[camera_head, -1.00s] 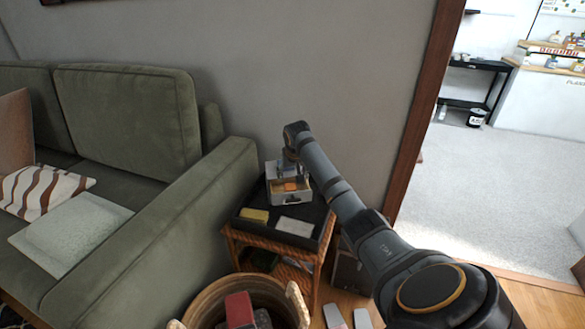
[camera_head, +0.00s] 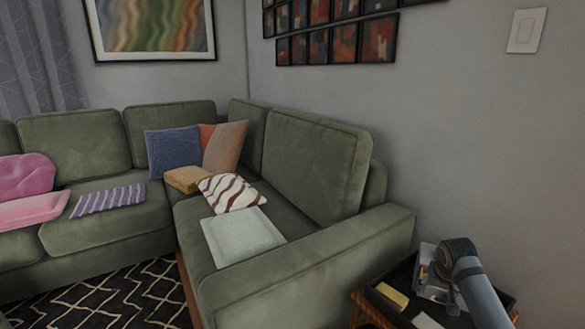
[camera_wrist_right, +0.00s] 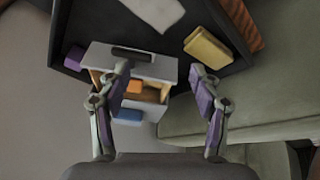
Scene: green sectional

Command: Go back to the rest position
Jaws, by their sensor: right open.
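My right arm comes in at the lower right of the head view, and its gripper points down over a small side table. In the right wrist view my right gripper (camera_wrist_right: 161,72) is open, its two fingers wide apart with nothing held. Below the fingers is a small white box (camera_wrist_right: 150,67) with open compartments, an orange item (camera_wrist_right: 134,87) inside and a blue piece (camera_wrist_right: 127,116) at its edge. The left finger overlaps the box in the picture; I cannot tell whether they touch. My left gripper is not in view.
The box stands in a black tray (camera_wrist_right: 238,75) with a yellow block (camera_wrist_right: 207,47) and a white flat item (camera_wrist_right: 155,10). A green sectional sofa (camera_head: 320,155) with cushions is beside the table. A grey wall (camera_head: 480,150) is close behind the arm.

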